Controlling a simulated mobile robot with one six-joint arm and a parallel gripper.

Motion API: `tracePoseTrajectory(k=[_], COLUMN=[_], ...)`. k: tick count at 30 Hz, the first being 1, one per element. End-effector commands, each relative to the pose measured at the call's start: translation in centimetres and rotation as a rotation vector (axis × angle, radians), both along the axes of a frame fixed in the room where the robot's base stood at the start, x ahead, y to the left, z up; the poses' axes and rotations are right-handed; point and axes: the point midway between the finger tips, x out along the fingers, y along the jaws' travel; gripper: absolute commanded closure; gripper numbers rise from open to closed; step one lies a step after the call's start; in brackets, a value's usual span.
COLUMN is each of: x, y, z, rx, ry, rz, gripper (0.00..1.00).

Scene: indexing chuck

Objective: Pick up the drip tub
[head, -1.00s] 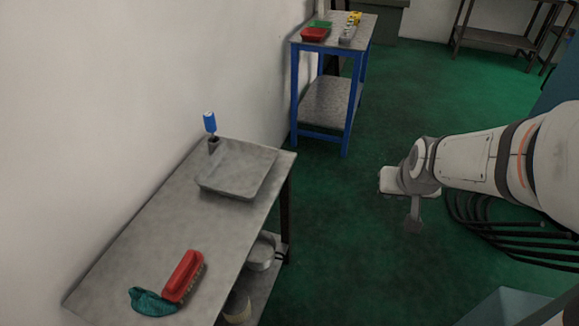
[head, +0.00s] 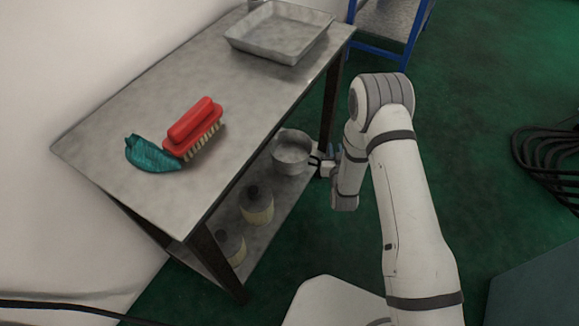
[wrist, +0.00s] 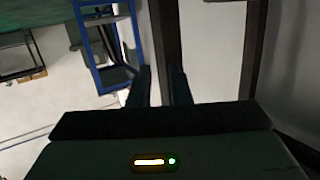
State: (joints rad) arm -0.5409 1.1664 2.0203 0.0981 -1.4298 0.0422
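A round grey metal tub (head: 291,152), which looks like the drip tub, stands on the lower shelf of the steel table, at its right end. A small dark handle shows at the tub's right side. My gripper (head: 323,166) is low beside that side of the tub, by the table leg. I cannot tell whether it touches the handle. In the wrist view, the two dark fingers of my gripper (wrist: 159,88) stand apart with a gap between them, so it is open. The tub is not recognisable in the wrist view.
The steel table top (head: 130,110) holds a red brush (head: 192,130), a teal cloth (head: 150,154) and a shallow grey tray (head: 278,35). Two pale containers with dark tops (head: 257,205) stand on the shelf. A dark table leg (head: 330,100) is close to my gripper.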

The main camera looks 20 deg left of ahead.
Motion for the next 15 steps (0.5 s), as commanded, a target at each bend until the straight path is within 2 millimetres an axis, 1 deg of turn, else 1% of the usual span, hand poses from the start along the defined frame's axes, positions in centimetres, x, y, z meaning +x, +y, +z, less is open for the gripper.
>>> tracePoseTrajectory(k=[1, 3, 6, 9, 11, 13, 15], x=[-1.3, -2.8, -4.5, -5.6, -5.8, -5.6, -5.0], y=[0.5, 1.0, 1.3, 1.4, 1.5, 1.7, 2.1], z=[-4.1, -6.6, -9.3, -10.6, -11.0, -11.2, -11.2], rx=[0.009, 0.027, 0.048, 0.063, 0.068, 0.071, 0.074], ry=[-0.028, -0.073, -0.122, -0.156, -0.167, -0.174, -0.177], rz=[0.017, 0.035, 0.054, 0.066, 0.069, 0.071, 0.072], gripper=[0.82, 0.82, 0.82, 0.82, 0.82, 0.82, 0.82])
